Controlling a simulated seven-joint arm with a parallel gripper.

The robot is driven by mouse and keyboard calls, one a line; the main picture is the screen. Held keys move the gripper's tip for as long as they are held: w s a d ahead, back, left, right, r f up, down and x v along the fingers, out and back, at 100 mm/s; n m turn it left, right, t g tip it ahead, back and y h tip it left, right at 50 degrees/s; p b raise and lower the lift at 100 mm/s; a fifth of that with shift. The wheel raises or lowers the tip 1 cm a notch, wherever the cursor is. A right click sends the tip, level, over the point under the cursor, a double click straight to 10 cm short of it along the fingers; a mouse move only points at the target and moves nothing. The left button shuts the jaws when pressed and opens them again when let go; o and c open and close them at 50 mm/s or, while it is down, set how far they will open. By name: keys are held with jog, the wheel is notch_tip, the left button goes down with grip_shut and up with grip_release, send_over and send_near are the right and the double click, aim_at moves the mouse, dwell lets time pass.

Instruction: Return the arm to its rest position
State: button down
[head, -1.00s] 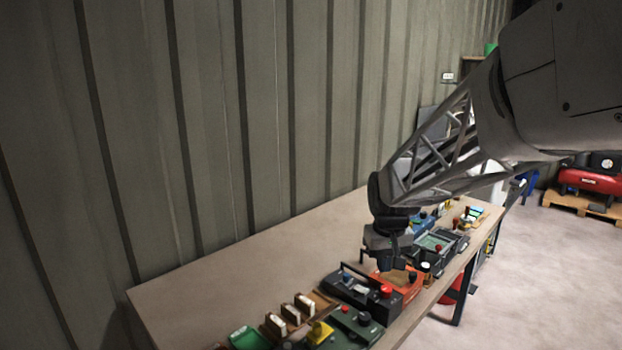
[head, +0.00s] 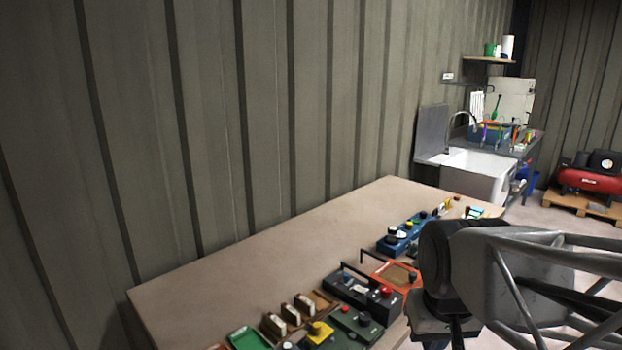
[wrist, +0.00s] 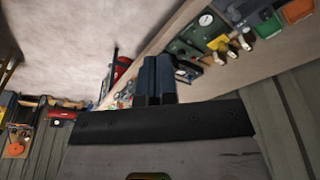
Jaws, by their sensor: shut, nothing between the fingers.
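My gripper (wrist: 156,78) shows in the wrist view as two dark fingers side by side, pressed together with nothing between them. In the head view my arm comes in from the lower right. My wrist hangs beside the front edge of the workbench, and my gripper there is mostly cut off by the bottom of the picture. The arm hides part of the bench's right front side.
The workbench (head: 250,265) carries a row of control boxes along its front, including a black box with a red button (head: 368,290), a green tray (head: 248,338) and a blue box (head: 402,238). A sink (head: 480,170) and a red compressor (head: 588,180) stand behind.

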jog(key=shift+s+d+f, duration=0.1)
jog(key=shift+s+f, duration=0.15)
jog(key=shift+s, duration=0.9)
jog(key=shift+s+f, duration=0.2)
jog(key=shift+s, duration=0.9)
jog(key=shift+w, duration=0.1)
dwell(0.4)
